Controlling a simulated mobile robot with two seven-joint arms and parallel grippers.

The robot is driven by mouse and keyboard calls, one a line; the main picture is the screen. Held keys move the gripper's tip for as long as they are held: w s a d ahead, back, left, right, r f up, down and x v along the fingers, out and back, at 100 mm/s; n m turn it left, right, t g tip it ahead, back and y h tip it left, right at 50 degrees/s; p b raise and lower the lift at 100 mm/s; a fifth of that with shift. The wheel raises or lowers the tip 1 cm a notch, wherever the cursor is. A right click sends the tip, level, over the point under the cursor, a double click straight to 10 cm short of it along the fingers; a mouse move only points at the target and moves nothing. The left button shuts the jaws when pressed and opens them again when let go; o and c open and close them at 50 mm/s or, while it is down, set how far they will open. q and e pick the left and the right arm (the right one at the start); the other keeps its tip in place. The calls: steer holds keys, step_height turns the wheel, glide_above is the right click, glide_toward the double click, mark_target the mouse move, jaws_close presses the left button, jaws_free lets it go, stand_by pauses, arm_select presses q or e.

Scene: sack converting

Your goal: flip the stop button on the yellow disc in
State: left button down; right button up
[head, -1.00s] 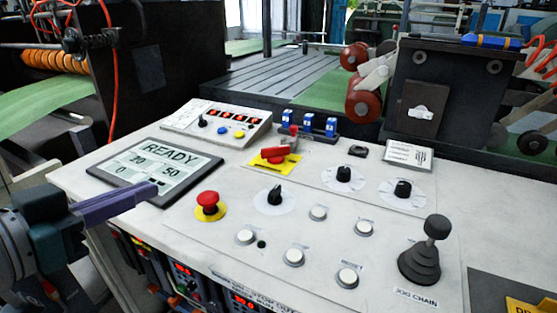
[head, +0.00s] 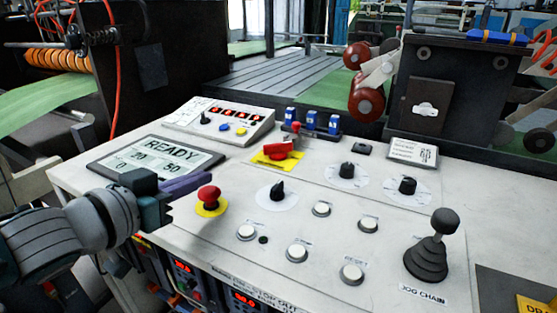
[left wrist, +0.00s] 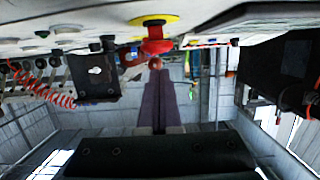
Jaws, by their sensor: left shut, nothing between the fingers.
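The stop button (head: 208,194) is a red mushroom knob on a yellow disc (head: 210,209), on the left front part of the pale control panel. My left gripper (head: 207,177) comes in from the left with its purple fingers shut and empty. Its tips show just up and left of the red knob; whether they touch it I cannot tell. In the left wrist view the red button (left wrist: 156,46) hangs from its yellow disc (left wrist: 152,20) at the top, just beyond the closed fingertips (left wrist: 154,80). My right gripper is out of view.
A red switch on a yellow plate (head: 277,154) sits further back. A black selector knob (head: 277,191) is right of the stop button, with several white push buttons and a joystick (head: 432,250). The READY display (head: 150,158) lies behind my left gripper.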

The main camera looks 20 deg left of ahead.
arm_select(q)
steer(key=shift+f, duration=0.65)
